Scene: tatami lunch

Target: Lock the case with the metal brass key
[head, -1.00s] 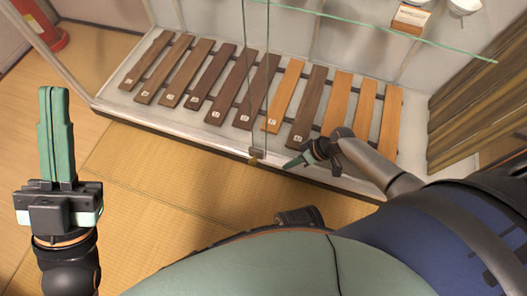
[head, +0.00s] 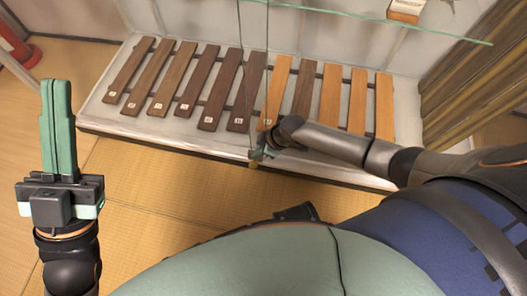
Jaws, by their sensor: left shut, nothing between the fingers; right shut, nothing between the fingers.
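The glass display case (head: 180,130) fills the upper middle of the head view, with its glass panes meeting at the middle of its front edge. A small brass-coloured piece (head: 253,165) shows at that edge, where a dark lock block was visible earlier. It may be the brass key; it is too small to tell. My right gripper (head: 262,153) is shut with its green fingertips right at this spot, partly hiding the lock; I cannot tell whether it touches. My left gripper (head: 56,125) is shut, empty and upright at the left, away from the case.
Inside the case lie several numbered wooden bars (head: 190,80), dark and light. A glass shelf (head: 400,27) crosses above, holding a small box (head: 405,10). A red cylinder (head: 14,42) stands at the upper left. The tatami floor (head: 160,200) before the case is clear.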

